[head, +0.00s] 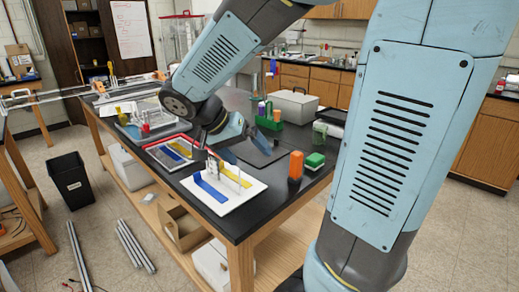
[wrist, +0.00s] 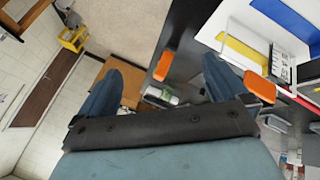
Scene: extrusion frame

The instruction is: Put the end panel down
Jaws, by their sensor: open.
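My gripper (head: 226,145) hangs over the middle of the black bench, behind the white mat. In the wrist view its two blue fingers stand wide apart, and nothing is held between them (wrist: 165,85). I cannot tell for certain which piece is the end panel. A red-rimmed tray (head: 154,146) beyond the mat holds a yellow strip and a blue strip; my arm partly covers that area.
A dark flat sheet (head: 260,152) lies between. The bench's front edge is close to the mat.

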